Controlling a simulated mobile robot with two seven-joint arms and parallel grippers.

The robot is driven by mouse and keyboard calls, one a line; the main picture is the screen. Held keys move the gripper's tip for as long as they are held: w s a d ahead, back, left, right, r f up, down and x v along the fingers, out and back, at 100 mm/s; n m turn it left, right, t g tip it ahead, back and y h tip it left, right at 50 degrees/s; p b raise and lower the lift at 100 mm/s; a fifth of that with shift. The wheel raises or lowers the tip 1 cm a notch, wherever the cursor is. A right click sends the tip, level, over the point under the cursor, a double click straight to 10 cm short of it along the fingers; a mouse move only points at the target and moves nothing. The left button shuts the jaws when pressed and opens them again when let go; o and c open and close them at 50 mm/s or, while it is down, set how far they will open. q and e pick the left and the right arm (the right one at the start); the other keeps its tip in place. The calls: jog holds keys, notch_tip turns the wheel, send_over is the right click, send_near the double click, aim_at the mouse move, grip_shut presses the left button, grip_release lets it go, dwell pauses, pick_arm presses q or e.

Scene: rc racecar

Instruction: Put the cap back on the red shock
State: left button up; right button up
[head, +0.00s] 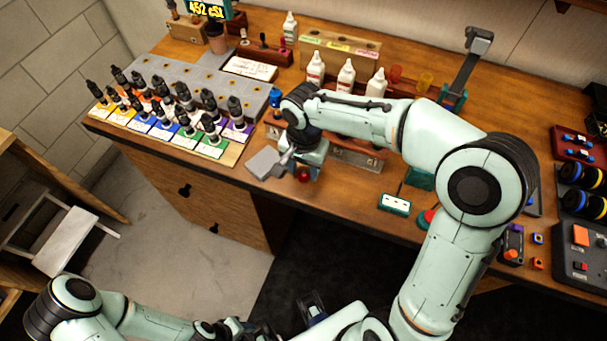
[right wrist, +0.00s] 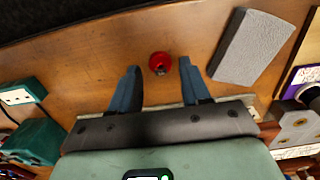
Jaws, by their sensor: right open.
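A small round red part (right wrist: 160,62), which looks like the cap, lies on the wooden bench near its front edge. It also shows in the head view (head: 303,174), just below my right gripper. My right gripper (right wrist: 162,70) is open, pointing at the bench, with the red part framed between its fingertips; no contact shows. Several dark shocks (head: 182,95) stand upright in rows on the rack at the bench's left, with coloured cards in front. I cannot tell which is the red one. My left arm is low in the head view; its gripper's jaws are unclear.
A grey flat block (right wrist: 252,45) lies beside the red part, also in the head view (head: 264,163). White bottles (head: 346,75) stand behind my right arm. A teal-edged box (head: 395,204) sits at the front edge. Tools and wheels fill the right end.

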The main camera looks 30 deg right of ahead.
aim_at(303, 172)
jog(key=shift+f, duration=0.35)
grip_shut()
jog(key=shift+r, duration=0.1)
pick_arm(q)
jog(key=w+r+p, duration=0.1)
jog(key=r, duration=0.1)
jog(key=w+r+p, duration=0.1)
jog(key=r+p, duration=0.1)
jog(key=shift+w+r+p, duration=0.1)
jog(key=shift+w+p, duration=0.05)
jog(key=shift+p, duration=0.15)
pick_arm(e)
notch_tip(303, 172, up, 20)
pick_arm(q)
jog(key=shift+o, duration=0.3)
